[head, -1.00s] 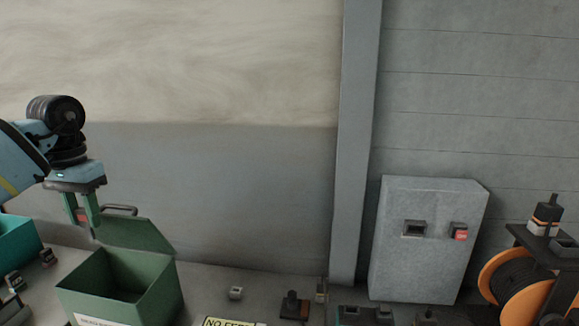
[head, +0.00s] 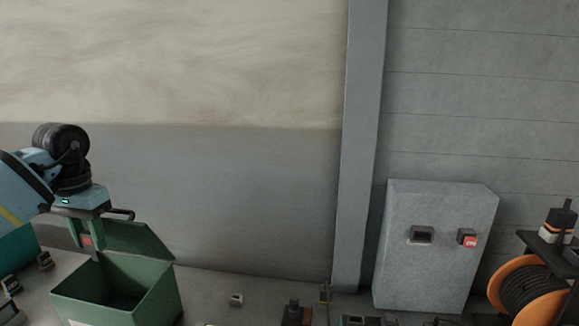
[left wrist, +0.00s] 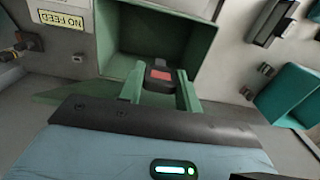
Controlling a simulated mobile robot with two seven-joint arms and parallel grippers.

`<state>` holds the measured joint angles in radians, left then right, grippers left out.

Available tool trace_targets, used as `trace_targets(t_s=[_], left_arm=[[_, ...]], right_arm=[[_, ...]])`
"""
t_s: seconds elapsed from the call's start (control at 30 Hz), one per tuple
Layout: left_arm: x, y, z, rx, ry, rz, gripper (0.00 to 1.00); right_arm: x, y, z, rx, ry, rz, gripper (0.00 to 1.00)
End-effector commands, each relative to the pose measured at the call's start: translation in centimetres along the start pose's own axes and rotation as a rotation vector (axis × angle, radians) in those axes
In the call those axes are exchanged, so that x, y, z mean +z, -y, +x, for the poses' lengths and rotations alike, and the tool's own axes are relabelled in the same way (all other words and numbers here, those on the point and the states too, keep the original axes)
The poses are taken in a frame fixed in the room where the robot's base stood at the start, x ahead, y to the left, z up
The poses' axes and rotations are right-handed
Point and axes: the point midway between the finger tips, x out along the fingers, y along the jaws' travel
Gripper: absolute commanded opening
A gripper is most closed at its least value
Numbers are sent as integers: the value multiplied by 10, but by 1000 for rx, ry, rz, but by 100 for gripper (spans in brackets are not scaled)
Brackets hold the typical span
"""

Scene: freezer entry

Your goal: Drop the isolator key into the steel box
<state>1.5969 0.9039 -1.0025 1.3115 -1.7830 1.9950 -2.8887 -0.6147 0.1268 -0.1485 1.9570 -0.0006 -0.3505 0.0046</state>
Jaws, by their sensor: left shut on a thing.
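The green steel box (head: 153,299) stands at the lower left of the head view with its lid (head: 140,238) raised; the inside looks dark and I see nothing in it. In the left wrist view its rim and inner wall (left wrist: 120,62) fill the top middle. My left gripper (head: 87,238) is shut on the isolator key (left wrist: 160,82), a dark piece with a red patch. The key hangs point down by the box's back left corner in the head view. In the left wrist view it overlaps the box's rim. My right gripper is not in view.
A grey wall cabinet (head: 435,275) with a red switch (head: 468,240) is at right, beside an orange cable reel (head: 510,280). A teal bin (left wrist: 290,95) is near the box. Small dark parts lie around. A yellow NO FEED label (left wrist: 62,20) shows in the wrist view.

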Motion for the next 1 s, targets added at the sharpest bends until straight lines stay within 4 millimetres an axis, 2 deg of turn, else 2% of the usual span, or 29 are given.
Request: trace_targets(t_s=[0.1,0.43,0.47,0.6,0.63,0.87,1.0], left_arm=[[0,0,6,0,1,-1,2],[0,0,6,0,-3,-1,2],[0,0,6,0,-3,-1,38],[0,0,6,0,-3,-1,56],[0,0,6,0,-3,-1,59],[0,0,6,0,-3,-1,59],[0,0,0,0,-4,0,59]], right_arm=[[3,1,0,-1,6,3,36],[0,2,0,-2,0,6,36],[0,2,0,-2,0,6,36],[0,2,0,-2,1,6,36],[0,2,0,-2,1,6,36],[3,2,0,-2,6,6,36],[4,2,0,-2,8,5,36]])
